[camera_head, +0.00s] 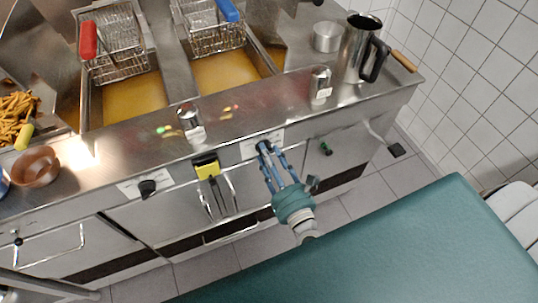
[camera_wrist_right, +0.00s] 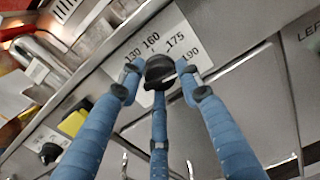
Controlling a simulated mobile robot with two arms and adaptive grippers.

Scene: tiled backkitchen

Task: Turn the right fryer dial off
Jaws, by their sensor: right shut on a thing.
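The right fryer dial (camera_wrist_right: 160,70) is a black knob on a white label with temperature numbers, 130, 160, 175 and 190, around it. My right gripper (camera_head: 264,150) has blue fingers and is at the front panel, over this dial. In the right wrist view, its fingertips (camera_wrist_right: 163,78) are closed around the knob from several sides. A pale pointer line shows on the knob, but its exact setting is hard to read. The left fryer dial (camera_head: 147,187) is a black knob further left on the panel, free of any gripper. My left gripper is out of view.
Two oil vats with baskets, red-handled (camera_head: 88,40) and blue-handled (camera_head: 228,10), are behind the panel. A yellow cloth (camera_head: 207,167) hangs left of my right gripper. A metal jug (camera_head: 355,50) and shakers (camera_head: 320,82) stand on the counter. A teal surface (camera_head: 400,250) fills the foreground.

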